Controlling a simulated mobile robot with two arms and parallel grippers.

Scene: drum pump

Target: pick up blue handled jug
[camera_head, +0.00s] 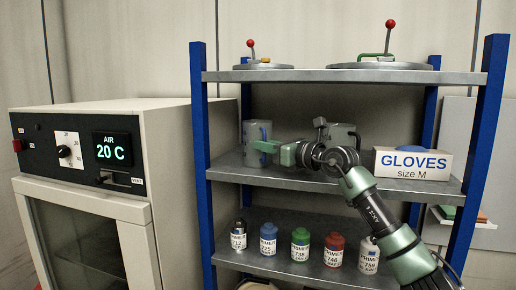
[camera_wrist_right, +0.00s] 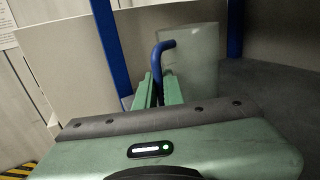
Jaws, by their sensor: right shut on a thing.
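The blue handled jug (camera_head: 251,134) is a grey metal jug standing upright on the middle shelf at the left. Its blue handle faces right in the head view. My right gripper (camera_head: 266,146) reaches in from the right and is at the handle. In the right wrist view, the jug's pale body (camera_wrist_right: 192,62) is ahead, and its blue handle (camera_wrist_right: 157,66) runs down between the green fingers of my right gripper (camera_wrist_right: 158,90), which are shut on it. The handle's lower part is hidden by the fingers. My left gripper is not in view.
A second grey jug (camera_head: 342,132) stands behind my right arm. A gloves box (camera_head: 412,163) is at the shelf's right. Blue posts (camera_head: 201,150) and the top shelf (camera_head: 340,76) bound the space. Several primer bottles (camera_head: 300,243) stand below. An oven (camera_head: 90,180) is at left.

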